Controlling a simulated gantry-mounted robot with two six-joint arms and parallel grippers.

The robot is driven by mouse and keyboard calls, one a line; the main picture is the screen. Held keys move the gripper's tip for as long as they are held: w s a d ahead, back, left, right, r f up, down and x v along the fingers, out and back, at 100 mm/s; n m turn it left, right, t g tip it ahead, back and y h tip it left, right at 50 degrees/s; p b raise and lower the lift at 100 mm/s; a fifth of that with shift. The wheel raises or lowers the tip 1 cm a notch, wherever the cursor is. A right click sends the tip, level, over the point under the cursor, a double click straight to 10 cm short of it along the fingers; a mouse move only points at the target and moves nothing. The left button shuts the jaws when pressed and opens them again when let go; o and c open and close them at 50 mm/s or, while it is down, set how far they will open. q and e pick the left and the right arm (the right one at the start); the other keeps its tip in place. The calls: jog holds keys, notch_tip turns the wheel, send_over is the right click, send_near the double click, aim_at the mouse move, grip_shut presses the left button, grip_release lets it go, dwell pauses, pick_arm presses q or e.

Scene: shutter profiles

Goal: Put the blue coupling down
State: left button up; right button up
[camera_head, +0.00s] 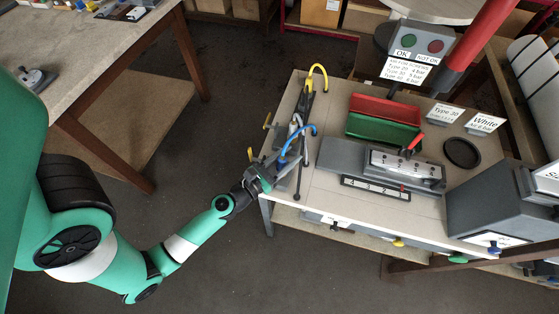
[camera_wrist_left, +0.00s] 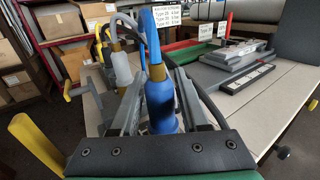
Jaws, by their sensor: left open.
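The blue coupling (camera_wrist_left: 160,102) stands upright between the two fingers of my left gripper (camera_wrist_left: 158,90) in the left wrist view, with a blue hose (camera_wrist_left: 147,22) rising from its brass-coloured top. The fingers are open on either side of it; its lower end is hidden behind the gripper's dark front. In the head view my left gripper (camera_head: 274,168) is at the left edge of the workbench, by the blue hose (camera_head: 299,132), and the coupling is largely hidden. My right gripper is not in view.
A white coupling (camera_wrist_left: 122,68) stands just left of the blue one, with yellow parts (camera_wrist_left: 35,145) further left. On the bench (camera_head: 325,120) are red (camera_head: 385,108) and green (camera_head: 380,132) bins, a grey fixture (camera_head: 405,165) and a black ring (camera_head: 462,153).

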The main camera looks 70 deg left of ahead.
pick_arm(q)
jog(key=b+v, duration=0.1)
jog(key=v, duration=0.2)
jog(key=b+v, duration=0.2)
jog(key=v, duration=0.2)
jog(key=b+v, duration=0.2)
jog(key=v, duration=0.1)
jog(key=shift+s+d+f, duration=0.1)
jog(key=shift+s+f, duration=0.15)
jog(key=shift+f, duration=0.1)
jog(key=shift+s+d+r, duration=0.3)
jog(key=shift+s+r, duration=0.05)
jog(key=shift+s, duration=0.15)
jog(key=w+d+r+m+t+h, duration=0.3)
jog(key=w+d+r+m+h, duration=0.15)
jog(key=w+r+m, duration=0.7)
jog(key=w+d+r+m+t+h, duration=0.3)
jog(key=w+r+m+h, duration=0.25)
jog(key=r+m, duration=0.6)
jog(key=d+r+m+t, duration=0.2)
jog(key=d+r+m, duration=0.1)
jog(key=r+m, duration=0.6)
jog(key=d+r+m+t+y, duration=0.1)
jog(key=d+r+m+t, duration=0.2)
jog(key=r+m, duration=0.6)
notch_tip(320, 180, up, 8)
jog(key=shift+s+r+m, duration=0.25)
jog(key=shift+s+m, duration=0.05)
jog(key=shift+m, duration=0.1)
